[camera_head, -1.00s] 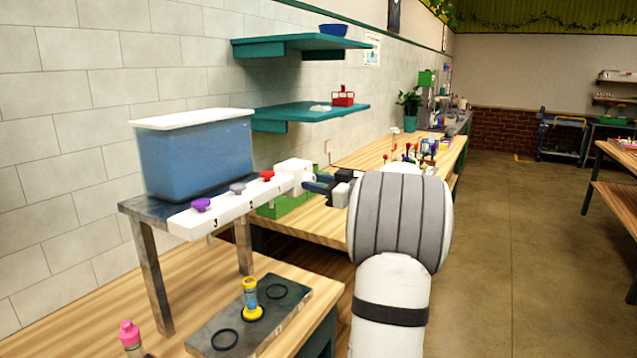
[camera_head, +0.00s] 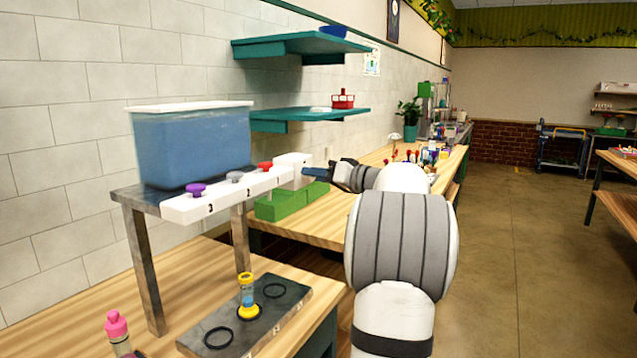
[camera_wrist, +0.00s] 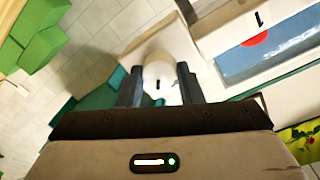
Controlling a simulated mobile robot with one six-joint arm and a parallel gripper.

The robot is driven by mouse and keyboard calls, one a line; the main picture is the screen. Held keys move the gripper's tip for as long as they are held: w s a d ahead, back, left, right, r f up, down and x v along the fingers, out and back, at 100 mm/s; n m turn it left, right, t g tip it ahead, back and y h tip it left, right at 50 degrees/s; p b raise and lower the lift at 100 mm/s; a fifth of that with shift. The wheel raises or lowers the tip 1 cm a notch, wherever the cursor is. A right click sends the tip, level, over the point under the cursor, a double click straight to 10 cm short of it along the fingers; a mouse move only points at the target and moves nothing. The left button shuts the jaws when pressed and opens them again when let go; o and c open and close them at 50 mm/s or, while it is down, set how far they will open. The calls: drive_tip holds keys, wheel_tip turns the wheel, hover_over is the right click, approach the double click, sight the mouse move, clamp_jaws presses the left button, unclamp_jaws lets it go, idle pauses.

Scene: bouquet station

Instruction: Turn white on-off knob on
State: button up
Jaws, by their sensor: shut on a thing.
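The white on-off knob (camera_wrist: 158,72) shows in the wrist view between my two fingers, with a short dark mark on its face. My gripper (camera_wrist: 158,84) is shut on it. In the head view my gripper (camera_head: 310,173) reaches in from the right against the end of the white box (camera_head: 293,168), and the knob itself is too hidden to make out. The box sits at the right end of the white numbered strip (camera_head: 222,200) that carries purple, grey and red knobs.
A blue water tank (camera_head: 192,145) stands on the metal stand (camera_head: 142,255) behind the strip. Green blocks (camera_head: 283,205) lie below the box. A yellow-capped vial (camera_head: 247,290) stands on a dark plate (camera_head: 215,318). Teal shelves (camera_head: 290,45) hang above.

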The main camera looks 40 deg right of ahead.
drive_tip(key=shift+d+r+m+y+p, duration=0.15)
drive_tip(key=shift+m+p, duration=0.2)
drive_tip(key=shift+m, duration=1.2)
drive_tip(key=shift+m+y+p, duration=0.1)
drive_tip(key=shift+m+p, duration=0.25)
drive_tip(key=shift+m, duration=1.25)
drive_tip(key=shift+d+r+m+y+p, duration=0.15)
drive_tip(key=shift+m+p, duration=0.2)
drive_tip(key=shift+m, duration=1.2)
drive_tip(key=shift+a+f, duration=0.1)
drive_tip(key=o, duration=1)
drive_tip(key=shift+f, duration=0.1)
drive_tip(key=shift+c, duration=0.2)
drive_tip(key=shift+f, duration=0.1)
drive_tip(key=v, duration=0.7)
drive_tip(key=shift+s+d+b, duration=0.25)
drive_tip(key=shift+s+b, duration=0.05)
drive_tip(key=shift+b, duration=0.1)
